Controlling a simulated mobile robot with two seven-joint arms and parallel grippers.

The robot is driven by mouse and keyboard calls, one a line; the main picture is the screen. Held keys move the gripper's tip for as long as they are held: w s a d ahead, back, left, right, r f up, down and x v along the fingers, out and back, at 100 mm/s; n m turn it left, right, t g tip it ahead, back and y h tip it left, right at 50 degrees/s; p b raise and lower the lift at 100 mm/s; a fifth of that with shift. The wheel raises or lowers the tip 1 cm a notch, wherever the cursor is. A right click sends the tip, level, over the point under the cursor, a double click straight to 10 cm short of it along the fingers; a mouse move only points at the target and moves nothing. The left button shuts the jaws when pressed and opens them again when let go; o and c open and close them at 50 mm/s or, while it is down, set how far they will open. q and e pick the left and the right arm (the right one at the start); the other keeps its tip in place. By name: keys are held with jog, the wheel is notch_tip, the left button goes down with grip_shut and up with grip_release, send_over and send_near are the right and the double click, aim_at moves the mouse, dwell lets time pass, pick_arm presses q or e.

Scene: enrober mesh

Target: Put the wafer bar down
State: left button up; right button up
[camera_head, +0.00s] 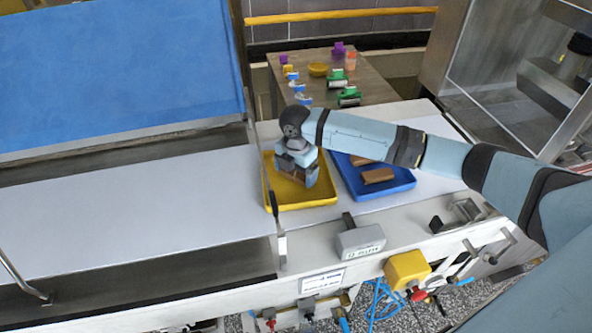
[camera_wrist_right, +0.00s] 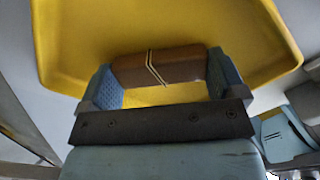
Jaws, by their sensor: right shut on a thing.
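My right gripper (camera_head: 297,177) is over the yellow tray (camera_head: 309,197), its fingers pointing down. In the right wrist view the gripper (camera_wrist_right: 168,84) is shut on a brown wafer bar (camera_wrist_right: 185,65) with a thin pale and dark chevron stripe. The bar lies crosswise between the two blue fingers, over the tray floor (camera_wrist_right: 150,25). I cannot tell whether the bar touches the tray. In the head view the bar is mostly hidden by the gripper. My left gripper is not in view.
A blue tray (camera_head: 399,186) with brown bars (camera_head: 378,175) stands just right of the yellow tray. A white belt (camera_head: 130,205) runs to the left. A grey box (camera_head: 360,241) is on the front ledge. A back table (camera_head: 385,92) holds small coloured items.

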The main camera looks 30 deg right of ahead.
aim_at(296, 173)
jog(key=o, duration=0.5)
jog(key=shift+f, duration=0.1)
jog(key=shift+c, duration=0.2)
notch_tip(296, 173, up, 12)
jog(key=b, duration=0.1)
jog(key=shift+r, duration=0.2)
jog(key=shift+f, duration=0.1)
